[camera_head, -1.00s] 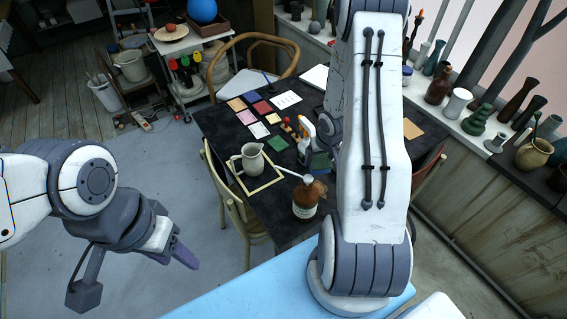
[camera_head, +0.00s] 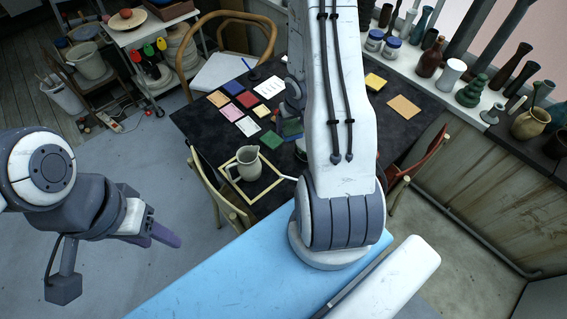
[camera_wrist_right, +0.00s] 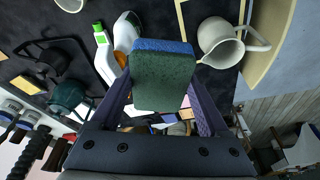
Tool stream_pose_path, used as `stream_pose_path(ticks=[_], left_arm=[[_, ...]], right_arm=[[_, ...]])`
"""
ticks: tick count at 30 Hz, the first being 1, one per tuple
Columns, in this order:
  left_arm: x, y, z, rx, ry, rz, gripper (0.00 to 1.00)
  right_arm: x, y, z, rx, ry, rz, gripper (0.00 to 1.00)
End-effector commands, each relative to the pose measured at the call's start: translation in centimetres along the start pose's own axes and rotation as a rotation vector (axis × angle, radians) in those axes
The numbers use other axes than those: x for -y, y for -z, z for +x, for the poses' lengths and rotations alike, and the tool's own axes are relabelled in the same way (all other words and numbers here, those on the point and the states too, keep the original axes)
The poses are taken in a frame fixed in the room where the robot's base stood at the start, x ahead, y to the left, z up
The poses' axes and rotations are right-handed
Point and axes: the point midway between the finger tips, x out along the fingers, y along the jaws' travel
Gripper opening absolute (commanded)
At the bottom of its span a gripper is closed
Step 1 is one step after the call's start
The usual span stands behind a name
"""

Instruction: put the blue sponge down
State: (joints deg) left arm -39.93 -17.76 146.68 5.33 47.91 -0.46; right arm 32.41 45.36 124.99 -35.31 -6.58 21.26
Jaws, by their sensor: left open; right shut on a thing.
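The blue sponge (camera_wrist_right: 162,46) is a block with a blue layer and a thick dark green layer. In the right wrist view it sits between the two fingers of my right gripper (camera_wrist_right: 161,88), which is shut on it. Dark table top shows beyond it, but I cannot tell the height of the sponge above it. In the head view my right arm hides most of that gripper. My left gripper (camera_head: 151,237) is open and empty, out over the floor left of the black table (camera_head: 195,126).
A cream pitcher (camera_head: 246,164) stands inside a pale frame on the table. Coloured cards (camera_head: 246,99) lie behind it. In the right wrist view, a white bottle (camera_wrist_right: 104,54) and a dark green pot (camera_wrist_right: 67,95) stand left of the sponge. Chairs flank the table.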

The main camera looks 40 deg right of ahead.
Motion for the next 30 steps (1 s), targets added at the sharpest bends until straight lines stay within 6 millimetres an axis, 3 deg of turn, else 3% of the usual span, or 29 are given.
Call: stream_pose_path(ticks=[12,19,25,30], left_arm=[[0.2,-0.2,3.3,0.000,0.000,-0.003,0.50],[0.5,-0.4,6.9,0.000,0.000,-0.008,0.50],[0.8,-0.6,11.5,0.000,0.000,-0.011,0.50],[1.0,-0.8,13.8,0.000,0.000,-0.009,0.50]], right_arm=[[0.0,-0.9,3.1,0.000,0.000,0.000,0.27],[0.0,-1.9,6.7,0.000,0.000,0.000,0.27],[0.0,-3.1,11.0,0.000,0.000,0.000,0.27],[0.0,-3.6,13.2,0.000,0.000,0.000,0.27]])
